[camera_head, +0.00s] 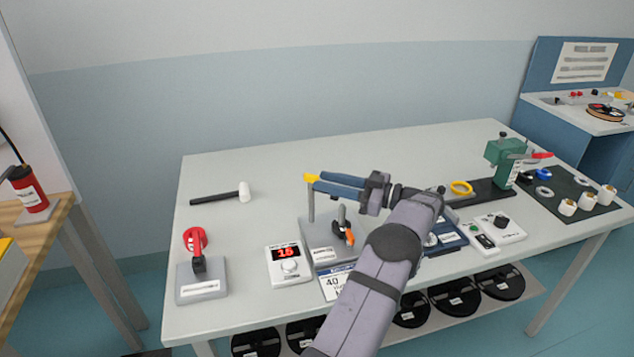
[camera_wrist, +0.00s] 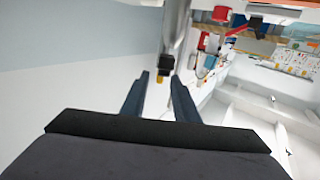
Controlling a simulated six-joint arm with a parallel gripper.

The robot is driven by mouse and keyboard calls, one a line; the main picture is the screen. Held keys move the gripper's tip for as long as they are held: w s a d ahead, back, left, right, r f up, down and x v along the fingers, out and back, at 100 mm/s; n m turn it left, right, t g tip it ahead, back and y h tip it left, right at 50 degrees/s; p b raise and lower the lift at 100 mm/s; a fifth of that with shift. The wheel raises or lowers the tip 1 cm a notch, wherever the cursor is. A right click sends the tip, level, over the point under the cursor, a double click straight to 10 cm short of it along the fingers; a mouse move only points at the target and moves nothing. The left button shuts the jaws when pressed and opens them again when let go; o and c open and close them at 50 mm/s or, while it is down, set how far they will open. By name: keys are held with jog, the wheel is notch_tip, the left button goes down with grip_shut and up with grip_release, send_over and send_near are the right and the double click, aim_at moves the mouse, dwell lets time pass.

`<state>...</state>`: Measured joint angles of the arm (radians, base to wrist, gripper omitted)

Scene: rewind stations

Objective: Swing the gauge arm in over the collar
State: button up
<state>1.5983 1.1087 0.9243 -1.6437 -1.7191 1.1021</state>
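A grey station base (camera_head: 318,256) with a label stands at the table's middle. A thin upright post (camera_head: 311,206) rises from its left side. A yellow piece (camera_head: 311,178), which seems to be part of the gauge arm, is at the post's top. My gripper (camera_head: 318,181) lies level, pointing left, with its blue fingers at the yellow piece. In the wrist view the fingertips are apart, with a black block (camera_wrist: 166,64) and a yellow bit (camera_wrist: 158,80) between or just beyond them. A dark part with an orange lever (camera_head: 348,233) sits on the base; I cannot make out the collar.
A red-handled device (camera_head: 201,286) and a white display box (camera_head: 289,266) stand left. A mallet (camera_head: 222,196) lies behind. A green press (camera_head: 504,160), a yellow ring (camera_head: 461,187) and white spools (camera_head: 567,207) are at the right.

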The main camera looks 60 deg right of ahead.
jog(key=shift+s+d, duration=0.15)
jog(key=shift+s, duration=0.95)
